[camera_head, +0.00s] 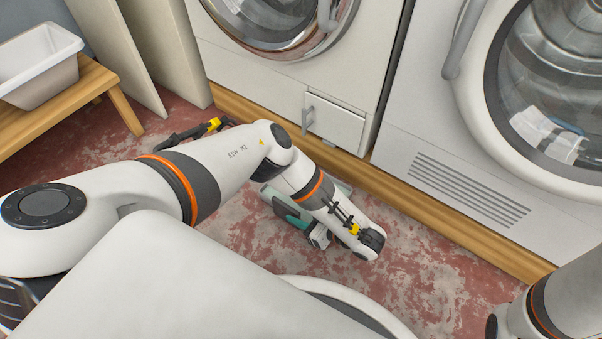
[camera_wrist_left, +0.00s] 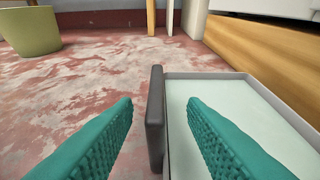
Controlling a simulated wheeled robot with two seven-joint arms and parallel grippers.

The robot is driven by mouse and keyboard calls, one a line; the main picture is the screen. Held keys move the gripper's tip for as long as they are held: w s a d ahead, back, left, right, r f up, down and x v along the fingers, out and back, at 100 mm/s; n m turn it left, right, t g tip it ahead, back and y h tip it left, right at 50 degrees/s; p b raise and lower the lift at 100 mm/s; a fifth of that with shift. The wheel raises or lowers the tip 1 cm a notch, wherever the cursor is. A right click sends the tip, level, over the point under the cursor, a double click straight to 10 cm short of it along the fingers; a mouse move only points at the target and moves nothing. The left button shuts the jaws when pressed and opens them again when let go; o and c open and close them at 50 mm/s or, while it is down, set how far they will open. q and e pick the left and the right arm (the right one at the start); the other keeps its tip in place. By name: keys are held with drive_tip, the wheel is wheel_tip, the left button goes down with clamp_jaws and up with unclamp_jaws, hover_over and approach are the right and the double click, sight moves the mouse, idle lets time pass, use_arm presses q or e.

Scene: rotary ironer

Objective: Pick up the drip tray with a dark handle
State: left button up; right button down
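The drip tray (camera_wrist_left: 235,115) lies on the floor in the left wrist view, a shallow tray with a grey rim and pale inside. Its dark handle (camera_wrist_left: 155,118) stands up at its left edge. My left gripper (camera_wrist_left: 158,103) is open, with one teal finger on each side of the handle. The left finger looks apart from the handle; the right one is over the tray's inside. In the head view my left arm reaches down to the floor and hides most of the tray. My right arm shows at the lower right, its gripper out of view.
A wooden plinth (camera_head: 400,190) under the machines runs close beside the tray. A small flap (camera_head: 334,122) is on the left machine's front. A white basin (camera_head: 38,65) stands on a wooden bench (camera_head: 60,108). An olive bin (camera_wrist_left: 30,32) stands farther off. The floor left of the tray is clear.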

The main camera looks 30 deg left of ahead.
sight(286, 209)
use_arm(q)
drive_tip(key=b+x, duration=0.4)
drive_tip(key=x, duration=0.1)
drive_tip(key=shift+s+d+f, duration=0.15)
drive_tip(key=shift+f, duration=0.2)
drive_tip(key=shift+a, duration=0.25)
drive_tip(key=shift+r, duration=0.15)
clamp_jaws()
